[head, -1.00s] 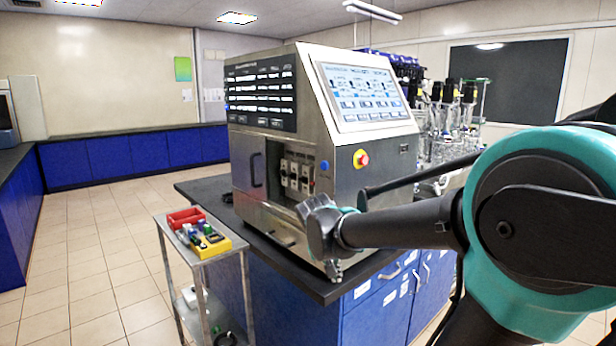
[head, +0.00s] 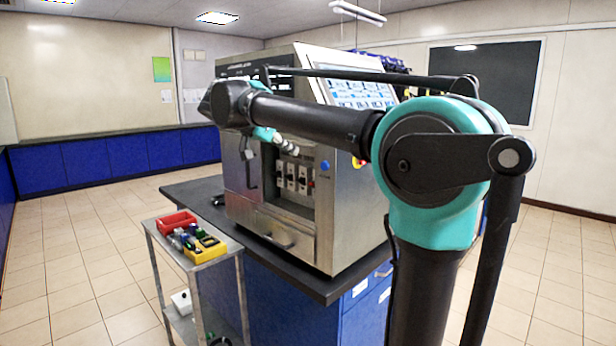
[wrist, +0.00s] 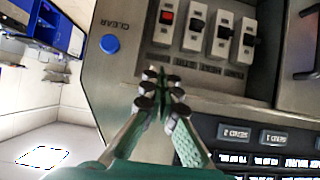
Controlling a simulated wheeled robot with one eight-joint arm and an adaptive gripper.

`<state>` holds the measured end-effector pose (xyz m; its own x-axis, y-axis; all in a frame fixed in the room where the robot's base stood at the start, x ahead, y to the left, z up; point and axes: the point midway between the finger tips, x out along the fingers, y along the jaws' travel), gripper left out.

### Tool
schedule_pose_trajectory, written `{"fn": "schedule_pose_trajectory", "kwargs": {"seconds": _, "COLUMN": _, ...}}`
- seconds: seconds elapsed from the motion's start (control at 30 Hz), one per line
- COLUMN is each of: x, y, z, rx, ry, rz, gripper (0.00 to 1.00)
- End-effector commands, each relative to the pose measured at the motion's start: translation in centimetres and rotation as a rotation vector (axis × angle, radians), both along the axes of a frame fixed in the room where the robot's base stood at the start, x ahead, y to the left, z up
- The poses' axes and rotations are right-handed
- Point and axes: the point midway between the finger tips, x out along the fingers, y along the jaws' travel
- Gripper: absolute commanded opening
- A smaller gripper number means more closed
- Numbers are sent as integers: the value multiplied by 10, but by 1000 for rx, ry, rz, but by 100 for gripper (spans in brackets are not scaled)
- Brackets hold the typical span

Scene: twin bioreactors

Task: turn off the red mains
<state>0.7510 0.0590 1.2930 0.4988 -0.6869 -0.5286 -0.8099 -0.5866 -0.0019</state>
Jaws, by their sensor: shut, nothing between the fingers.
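A row of white breaker switches sits in a recessed bay of the steel machine (head: 345,215). The one with a red rocker (wrist: 167,17) is at the left end in the wrist view, nearest the blue CLEAR button (wrist: 109,44). The other white switches (wrist: 220,38) have black toggles. My gripper (wrist: 160,80) is shut and empty, its fingertips together at the edge of the bay, apart from the red switch in the picture. In the head view my gripper (head: 303,148) is just above the switches (head: 291,176). Whether it touches the panel cannot be told.
A small metal cart (head: 212,259) with a red bin (head: 176,223) and a yellow bin (head: 208,247) stands at the left of the bench (head: 200,190). An open panel door (head: 250,165) is left of the bay. Tiled floor is clear at left.

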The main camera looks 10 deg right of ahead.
Motion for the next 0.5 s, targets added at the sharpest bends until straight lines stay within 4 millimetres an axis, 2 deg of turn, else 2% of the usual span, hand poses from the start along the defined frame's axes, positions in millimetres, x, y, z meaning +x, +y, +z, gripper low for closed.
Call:
{"fn": "schedule_pose_trajectory", "kwargs": {"seconds": 0.3, "x": 1, "y": -2, "z": -2, "rx": 0, "ry": 1, "rz": 1, "gripper": 0}}
{"fn": "schedule_pose_trajectory", "kwargs": {"seconds": 0.5, "x": 12, "y": -17, "z": -14, "rx": 1, "ry": 2, "rz": -3, "gripper": 0}}
